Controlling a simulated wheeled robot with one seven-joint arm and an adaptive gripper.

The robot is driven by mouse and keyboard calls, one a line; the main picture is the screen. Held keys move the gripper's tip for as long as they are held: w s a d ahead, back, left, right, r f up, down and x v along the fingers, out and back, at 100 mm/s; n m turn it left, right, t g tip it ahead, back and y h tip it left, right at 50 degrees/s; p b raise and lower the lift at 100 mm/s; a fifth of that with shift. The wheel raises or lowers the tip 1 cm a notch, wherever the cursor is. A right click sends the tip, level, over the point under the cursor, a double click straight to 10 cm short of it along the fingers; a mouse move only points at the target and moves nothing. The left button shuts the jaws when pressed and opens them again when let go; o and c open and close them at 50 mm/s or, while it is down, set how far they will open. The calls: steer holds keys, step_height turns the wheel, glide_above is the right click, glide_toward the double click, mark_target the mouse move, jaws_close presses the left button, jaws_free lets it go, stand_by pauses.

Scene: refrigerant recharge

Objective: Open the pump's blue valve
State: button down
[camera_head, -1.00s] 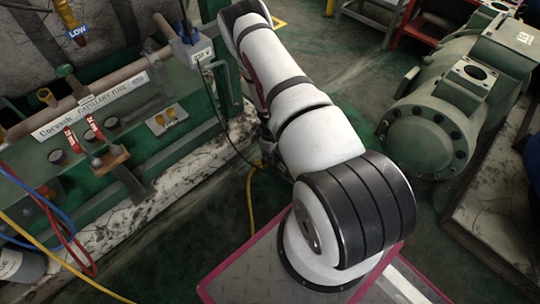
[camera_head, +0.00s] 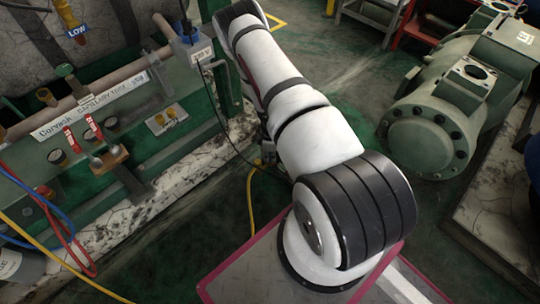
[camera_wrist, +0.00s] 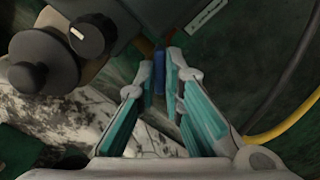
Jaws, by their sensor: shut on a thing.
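In the wrist view, my gripper (camera_wrist: 160,54) has its two fingers closed around a narrow blue piece, the blue valve (camera_wrist: 159,72). The valve stands upright between the fingertips at the edge of a dark grey body, the pump (camera_wrist: 128,22). The fingers cover its sides, so how far it is turned cannot be told. In the head view, my arm hides the gripper, and I cannot make out the pump or its blue valve there.
A black knob (camera_wrist: 92,36) and a rounded dark cap (camera_wrist: 42,62) sit left of my fingers. A yellow hose (camera_wrist: 285,122) and a black cable run at right. The green pipe rack (camera_head: 115,145) with red-handled valves stands left of my arm; a green compressor (camera_head: 450,105) stands right.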

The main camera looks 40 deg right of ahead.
steer(key=shift+d, duration=0.2)
steer(key=shift+n, duration=1.6)
steer(key=shift+w+n, duration=0.1)
steer(key=shift+n, duration=1.1)
steer(key=c, duration=1.6)
jaws_free()
steer(key=shift+a, duration=0.15)
